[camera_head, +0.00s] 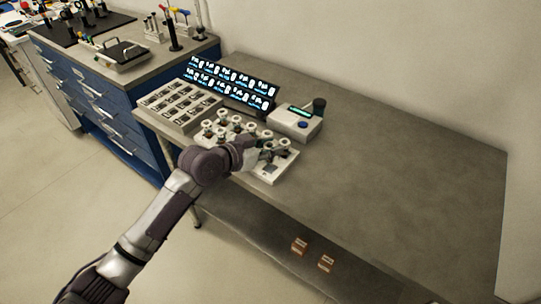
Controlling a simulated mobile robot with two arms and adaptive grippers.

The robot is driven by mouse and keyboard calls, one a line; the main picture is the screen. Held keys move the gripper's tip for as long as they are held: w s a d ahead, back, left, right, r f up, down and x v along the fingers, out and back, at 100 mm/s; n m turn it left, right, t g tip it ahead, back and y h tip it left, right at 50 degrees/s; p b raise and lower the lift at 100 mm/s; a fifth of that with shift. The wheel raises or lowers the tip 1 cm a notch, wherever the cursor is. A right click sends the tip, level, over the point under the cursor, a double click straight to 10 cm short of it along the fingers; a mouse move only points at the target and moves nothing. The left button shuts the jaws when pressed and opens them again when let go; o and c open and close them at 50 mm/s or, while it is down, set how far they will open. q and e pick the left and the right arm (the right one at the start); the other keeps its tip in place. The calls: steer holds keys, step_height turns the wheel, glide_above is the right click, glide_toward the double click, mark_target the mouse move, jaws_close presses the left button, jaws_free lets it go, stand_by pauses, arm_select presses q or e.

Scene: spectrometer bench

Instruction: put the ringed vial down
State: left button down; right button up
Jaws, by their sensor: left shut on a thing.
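My left arm reaches in from the lower left, and its gripper (257,146) is over the white vial rack (264,174) near the bench's front edge. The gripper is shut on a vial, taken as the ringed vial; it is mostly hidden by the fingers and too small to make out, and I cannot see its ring. I cannot tell whether the vial touches the rack. Several white-capped vials stand in the rack, to the left of the gripper and around it. My wrist hides part of the rack's front. My right gripper is not in view.
A tray of dark slots (179,104) is left of the rack. A lit display panel (232,85) stands behind. The bench top (400,170) is clear further right.

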arm_select(q)
steer(key=shift+w+d+f, duration=0.1)
steer(key=shift+w+f, duration=0.05)
steer(key=shift+w, duration=0.05)
step_height(320, 180, down, 3)
steer(key=shift+f+p, duration=0.1)
steer(key=shift+p, duration=0.25)
steer(key=shift+f, duration=0.45)
steer(key=shift+f, duration=0.1)
steer(key=c, duration=1.2)
jaws_free()
steer(key=shift+c, duration=0.2)
steer(key=shift+o, duration=0.5)
